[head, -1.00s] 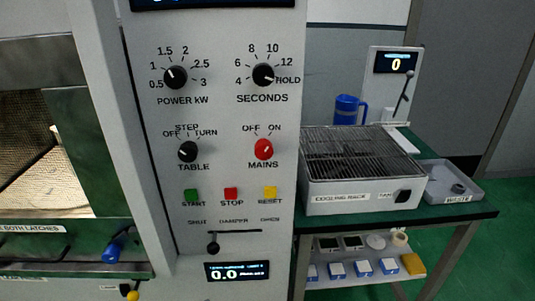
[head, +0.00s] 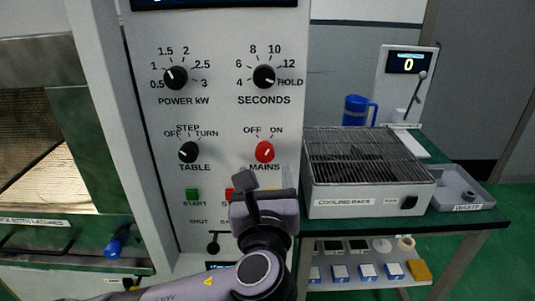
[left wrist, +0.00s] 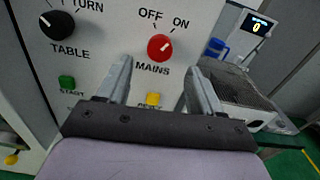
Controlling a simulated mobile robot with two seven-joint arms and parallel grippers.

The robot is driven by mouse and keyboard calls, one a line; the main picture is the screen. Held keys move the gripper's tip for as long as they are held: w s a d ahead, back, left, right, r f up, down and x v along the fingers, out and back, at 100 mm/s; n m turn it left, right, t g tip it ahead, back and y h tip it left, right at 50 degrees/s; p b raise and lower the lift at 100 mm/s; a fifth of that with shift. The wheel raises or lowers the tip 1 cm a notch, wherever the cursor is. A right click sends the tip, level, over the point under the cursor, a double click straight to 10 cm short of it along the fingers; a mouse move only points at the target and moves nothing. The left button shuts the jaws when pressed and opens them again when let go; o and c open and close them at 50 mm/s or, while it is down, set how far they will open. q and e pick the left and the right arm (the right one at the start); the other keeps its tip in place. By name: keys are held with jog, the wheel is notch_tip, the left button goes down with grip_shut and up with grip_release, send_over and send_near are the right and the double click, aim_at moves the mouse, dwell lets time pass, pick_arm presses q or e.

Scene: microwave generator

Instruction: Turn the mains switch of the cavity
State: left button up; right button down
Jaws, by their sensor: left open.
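The red MAINS knob (head: 264,152) is on the grey control panel (head: 225,120), below the SECONDS dial. Its small white mark appears to point up and to the right, toward the ON side. In the left wrist view the MAINS knob (left wrist: 160,47) shows beyond and between the finger tips. My left gripper (head: 266,184) is just below the knob in the head view, open and empty, with its fingers toward the panel. The left wrist view shows the open gripper (left wrist: 160,72) apart from the knob. The gripper hides part of the button row. My right gripper is out of view.
The black TABLE knob (head: 188,152) is left of the MAINS knob. The green START button (head: 192,194) is below it, and the yellow button (left wrist: 153,99) shows between my fingers. The cooling rack (head: 365,208) stands on the bench at right.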

aim_at(264, 155)
pick_arm(q)
jog(key=shift+w+r+p, duration=0.1)
jog(key=shift+w+p, duration=0.4)
jog(key=shift+w, duration=3.05)
jog(key=c, duration=1.1)
